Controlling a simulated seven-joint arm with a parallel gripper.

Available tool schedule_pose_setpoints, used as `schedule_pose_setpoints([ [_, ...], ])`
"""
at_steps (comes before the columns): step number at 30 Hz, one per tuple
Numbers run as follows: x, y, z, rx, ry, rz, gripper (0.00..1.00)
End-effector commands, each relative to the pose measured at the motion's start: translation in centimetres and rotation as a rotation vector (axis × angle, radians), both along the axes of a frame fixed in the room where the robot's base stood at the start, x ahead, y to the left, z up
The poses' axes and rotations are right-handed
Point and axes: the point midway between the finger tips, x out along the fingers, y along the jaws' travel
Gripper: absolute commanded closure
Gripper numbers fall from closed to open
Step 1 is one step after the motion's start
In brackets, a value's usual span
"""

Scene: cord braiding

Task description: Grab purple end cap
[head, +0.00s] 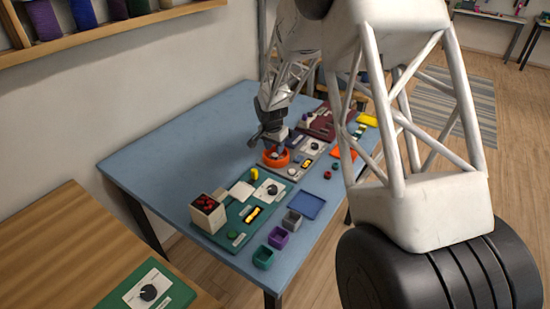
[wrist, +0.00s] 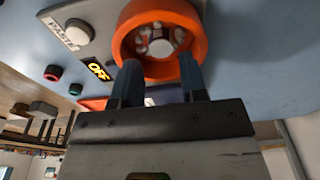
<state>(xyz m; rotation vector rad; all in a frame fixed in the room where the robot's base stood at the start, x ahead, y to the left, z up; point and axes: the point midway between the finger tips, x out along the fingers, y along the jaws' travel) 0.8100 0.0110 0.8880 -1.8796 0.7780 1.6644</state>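I cannot make out a purple end cap for sure. My gripper (head: 279,146) is directly over the bowl in the head view. In the wrist view its two dark fingers (wrist: 159,72) are spread apart at the bowl's near rim, with nothing seen between them. Whether the fingertips touch the rim is unclear.
A purple open box (head: 278,238) stands at the table's front, between a grey box (head: 292,220) and a teal box (head: 263,258). A blue tray (head: 307,204) lies behind them. A green panel (head: 237,236) carries a cream box of red pieces (head: 207,213). The table's left rear is clear.

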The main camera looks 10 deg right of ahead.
Motion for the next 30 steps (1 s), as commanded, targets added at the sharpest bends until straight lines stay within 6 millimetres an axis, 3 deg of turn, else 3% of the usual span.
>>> schedule_pose_setpoints([
  [12,0.4,-0.3,-3.8,0.0,0.001,0.0,0.61],
  [30,0.4,-0.3,-3.9,0.0,0.0,0.0,0.62],
])
